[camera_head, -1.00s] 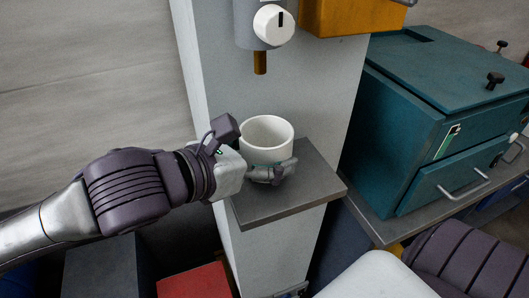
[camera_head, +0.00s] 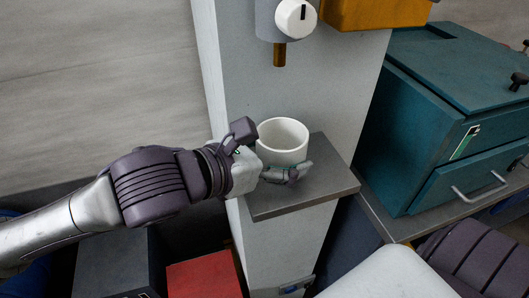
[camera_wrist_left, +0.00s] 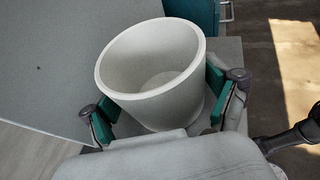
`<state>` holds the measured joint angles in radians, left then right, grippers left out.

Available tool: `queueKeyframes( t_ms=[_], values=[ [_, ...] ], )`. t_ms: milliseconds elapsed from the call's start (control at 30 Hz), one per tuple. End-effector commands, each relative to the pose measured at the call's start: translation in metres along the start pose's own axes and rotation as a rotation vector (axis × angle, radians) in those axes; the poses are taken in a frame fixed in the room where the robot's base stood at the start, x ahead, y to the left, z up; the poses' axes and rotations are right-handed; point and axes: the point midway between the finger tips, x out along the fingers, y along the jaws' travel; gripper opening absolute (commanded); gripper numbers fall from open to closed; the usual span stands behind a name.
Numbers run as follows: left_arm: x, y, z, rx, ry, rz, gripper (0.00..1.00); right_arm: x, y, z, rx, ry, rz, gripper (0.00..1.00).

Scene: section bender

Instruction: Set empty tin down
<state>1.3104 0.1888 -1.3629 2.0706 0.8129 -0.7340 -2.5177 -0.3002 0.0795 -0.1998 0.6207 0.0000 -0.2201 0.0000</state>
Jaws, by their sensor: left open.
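The empty tin (camera_head: 283,137) is a white, open-topped cup standing upright on a small grey shelf (camera_head: 318,187) fixed to a pale column. In the left wrist view the tin (camera_wrist_left: 152,62) shows its bare inside and floor. My left gripper (camera_head: 284,172) is at the tin's lower side, coming in from the left. In the left wrist view its green-padded fingers (camera_wrist_left: 160,105) are open, one on each side of the tin. Whether the pads touch the wall I cannot tell. My right gripper is not in view.
A spout (camera_head: 279,55) with a white knob hangs on the column above the shelf. A teal cabinet (camera_head: 440,120) with handles stands at the right on a bench. A red box (camera_head: 205,275) is low at the left. The shelf's right part is bare.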

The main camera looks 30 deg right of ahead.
Motion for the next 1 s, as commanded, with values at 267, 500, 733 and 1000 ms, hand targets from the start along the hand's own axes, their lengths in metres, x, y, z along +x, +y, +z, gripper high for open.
queueKeyframes(
  t_ms=[267, 500, 733, 1000],
  values=[
    [-0.048, 0.002, -0.001, 0.004, -0.001, 0.006, 0.87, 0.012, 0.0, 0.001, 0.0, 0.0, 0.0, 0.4],
    [-0.097, 0.002, 0.0, 0.002, -0.001, 0.006, 0.87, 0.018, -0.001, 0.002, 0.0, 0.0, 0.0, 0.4],
    [-0.118, 0.0, 0.0, 0.0, 0.0, 0.002, 0.87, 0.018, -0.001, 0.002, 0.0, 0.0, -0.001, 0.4],
    [-0.12, 0.001, 0.001, -0.007, -0.003, 0.002, 0.87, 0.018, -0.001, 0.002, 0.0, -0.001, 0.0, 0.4]
  ],
)
